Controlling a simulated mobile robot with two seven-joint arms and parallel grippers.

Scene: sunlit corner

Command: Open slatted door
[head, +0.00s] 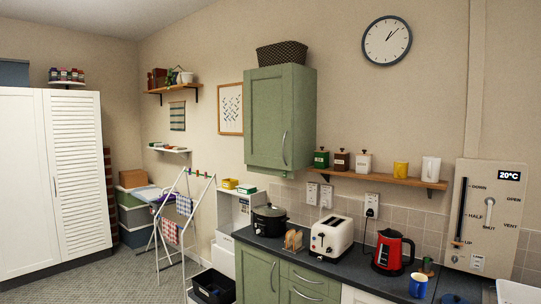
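The slatted door (77,170) is the white louvred right-hand leaf of the tall wardrobe at the far left of the head view. It looks closed, flush beside the plain white left door (20,180). A thin upright handle (55,187) shows near the slatted door's left edge. Neither of my grippers is in view.
A folding drying rack (183,225) with cloths stands right of the wardrobe, near stacked storage boxes (133,215). Grey floor (105,278) is clear before the wardrobe. A green cabinet (280,118) hangs above.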

